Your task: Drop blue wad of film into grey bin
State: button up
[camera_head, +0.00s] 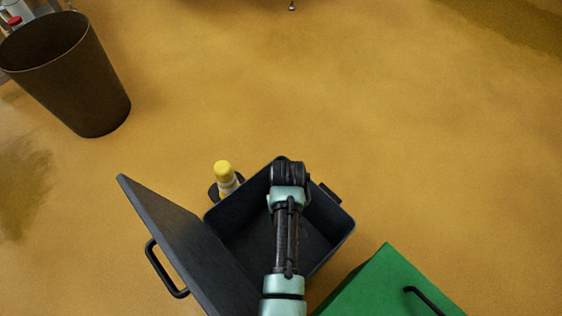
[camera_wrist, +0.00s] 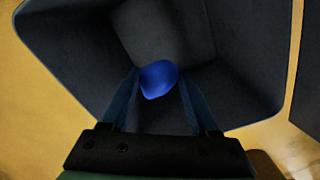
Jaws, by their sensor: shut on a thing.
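The blue wad of film (camera_wrist: 158,78) is a small rounded lump between the two fingertips of my gripper (camera_wrist: 159,82) in the wrist view. My gripper is shut on it. The dark grey bin (camera_wrist: 245,50) opens beneath them, with the wad seen against its inside. In the head view the grey bin (camera_head: 333,242) stands open, its lid (camera_head: 180,240) swung to the left. My arm reaches over the bin's opening, its end near the far rim. The wad and fingertips are hidden there behind my arm. How high the wad is above the bin floor is hard to tell.
A bin with a green lid (camera_head: 380,285) stands to the right of the grey bin, its lid closed. A yellow-topped bottle (camera_head: 224,173) stands just behind the grey bin. A brown bin (camera_head: 70,75) stands at the far left. The yellow floor beyond is largely clear.

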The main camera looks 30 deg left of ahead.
jog(key=o, duration=1.4)
notch_tip(320, 180, up, 13)
jog(key=p, duration=0.7)
